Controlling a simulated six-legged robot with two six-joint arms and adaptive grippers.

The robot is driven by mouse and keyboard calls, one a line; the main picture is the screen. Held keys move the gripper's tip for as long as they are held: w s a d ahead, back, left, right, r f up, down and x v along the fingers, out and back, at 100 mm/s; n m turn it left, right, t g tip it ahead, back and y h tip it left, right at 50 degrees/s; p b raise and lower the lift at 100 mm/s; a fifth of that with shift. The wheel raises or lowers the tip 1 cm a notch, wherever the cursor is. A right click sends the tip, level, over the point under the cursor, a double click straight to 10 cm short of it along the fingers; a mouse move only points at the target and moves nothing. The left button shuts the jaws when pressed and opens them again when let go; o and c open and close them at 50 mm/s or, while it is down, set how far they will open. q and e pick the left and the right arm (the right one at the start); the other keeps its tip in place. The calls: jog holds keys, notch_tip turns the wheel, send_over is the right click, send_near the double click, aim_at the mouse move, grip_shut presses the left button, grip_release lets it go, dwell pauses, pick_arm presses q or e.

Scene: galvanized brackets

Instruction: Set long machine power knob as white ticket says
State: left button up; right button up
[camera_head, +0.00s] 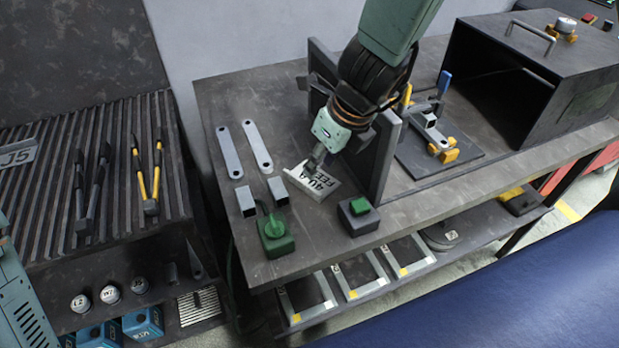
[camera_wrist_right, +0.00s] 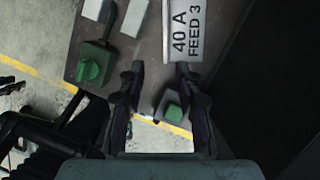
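A white ticket (camera_head: 318,181) lies on the bench beside an upright dark plate; in the right wrist view the ticket (camera_wrist_right: 184,30) reads "40 A FEED 3". My right gripper (camera_head: 316,158) is just above the ticket's left part and hides some of it. In the wrist view its fingers (camera_wrist_right: 160,70) are apart with nothing between them. My left gripper is not in view.
The upright dark plate (camera_head: 379,168) stands close to my right gripper. Two grey flat bars (camera_head: 229,152) and metal blocks lie left.

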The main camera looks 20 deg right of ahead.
aim_at(302, 181)
jog(key=shift+w+a+f+m+p, duration=0.15)
jog(key=shift+w+f+m+p, duration=0.1)
jog(key=shift+w+f+p, duration=0.3)
jog(key=shift+w+a+f+m+p, duration=0.1)
jog(key=shift+w+f+m+p, duration=0.2)
jog(key=shift+f, duration=0.35)
jog(key=shift+w+n+t, duration=0.25)
jog(key=shift+w+t, duration=0.05)
jog(key=shift+w, duration=0.05)
jog(key=shift+w+d+r+n, duration=0.1)
jog(key=shift+w+r+n, duration=0.1)
jog(key=shift+n, duration=0.2)
jog(key=b+x, duration=0.3)
jog(key=x, duration=0.4)
jog(key=shift+s+f, duration=0.15)
jog(key=shift+f, duration=0.05)
jog(key=shift+w+f, duration=0.2)
jog(key=shift+f, duration=0.1)
jog(key=shift+s+r, duration=0.1)
jog(key=c, duration=0.3)
grip_shut()
